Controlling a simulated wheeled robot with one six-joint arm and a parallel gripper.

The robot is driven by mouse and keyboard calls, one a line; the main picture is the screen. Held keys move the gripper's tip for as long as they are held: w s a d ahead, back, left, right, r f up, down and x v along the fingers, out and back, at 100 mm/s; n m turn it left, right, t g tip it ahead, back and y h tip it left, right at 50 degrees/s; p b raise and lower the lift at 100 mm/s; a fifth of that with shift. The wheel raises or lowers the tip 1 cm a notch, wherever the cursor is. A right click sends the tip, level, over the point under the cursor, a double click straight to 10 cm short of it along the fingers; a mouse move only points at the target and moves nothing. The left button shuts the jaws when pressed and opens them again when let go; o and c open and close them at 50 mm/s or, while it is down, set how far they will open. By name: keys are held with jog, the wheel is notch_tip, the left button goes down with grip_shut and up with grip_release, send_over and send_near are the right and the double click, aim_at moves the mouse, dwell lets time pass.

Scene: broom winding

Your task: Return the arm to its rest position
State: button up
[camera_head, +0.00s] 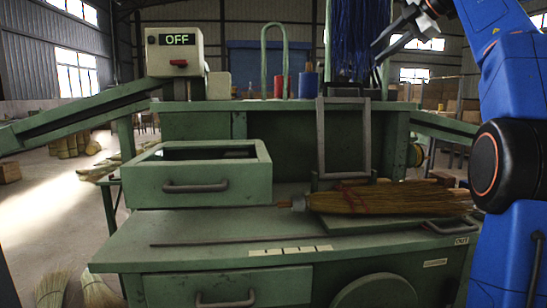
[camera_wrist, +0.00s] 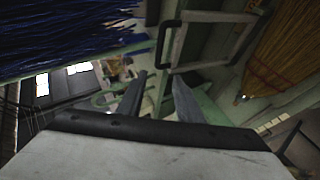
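My gripper (camera_head: 379,52) is raised at the upper right of the head view, beside hanging blue bristles (camera_head: 356,35). In the wrist view its two fingers (camera_wrist: 159,80) stand apart with nothing between them. My blue arm rises along the right edge of the head view. A straw broom (camera_head: 390,198) lies on the green bench, its head to the right; it also shows at the upper right of the wrist view (camera_wrist: 285,45).
The green machine bench (camera_head: 230,240) fills the middle, with an open-topped drawer box (camera_head: 195,185) at left. A grey upright frame (camera_head: 344,140) stands behind the broom. A control box (camera_head: 175,52) reads OFF. Red (camera_head: 282,86) and blue (camera_head: 308,85) spools stand on the upper shelf.

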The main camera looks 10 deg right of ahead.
jog(key=s+a+r+m+t+y, duration=0.2)
jog(key=s+a+r+t+y, duration=0.15)
jog(key=a+r+t, duration=0.65)
jog(key=s+d+f+m+g+h, duration=0.25)
jog(key=f+m+h, duration=0.3)
jog(key=f, duration=0.55)
jog(key=s+d+f+m+g+h, duration=0.1)
jog(key=s+d+f+m+h, duration=0.25)
jog(key=f+m, duration=0.55)
jog(key=s+d+f+m+g+h, duration=0.15)
jog(key=s+f+m+h, duration=0.3)
jog(key=f, duration=0.85)
jog(key=s+a+f+g+y, duration=0.1)
jog(key=s+a+f+g, duration=0.2)
jog(key=s+f, duration=0.5)
jog(key=s+a+f+g+y, duration=0.2)
jog(key=s+f, duration=0.7)
jog(key=f, duration=0.9)
jog(key=s+a+f+g+y, duration=0.1)
jog(key=s+a+f+g, duration=0.4)
jog(key=s+f, duration=0.3)
notch_tip(320, 180, down, 5)
jog(key=shift+s+a+r+n+y, duration=0.1)
jog(key=shift+s+a+n+y, duration=0.1)
jog(key=shift+n+y, duration=0.1)
jog(key=shift+d, duration=0.1)
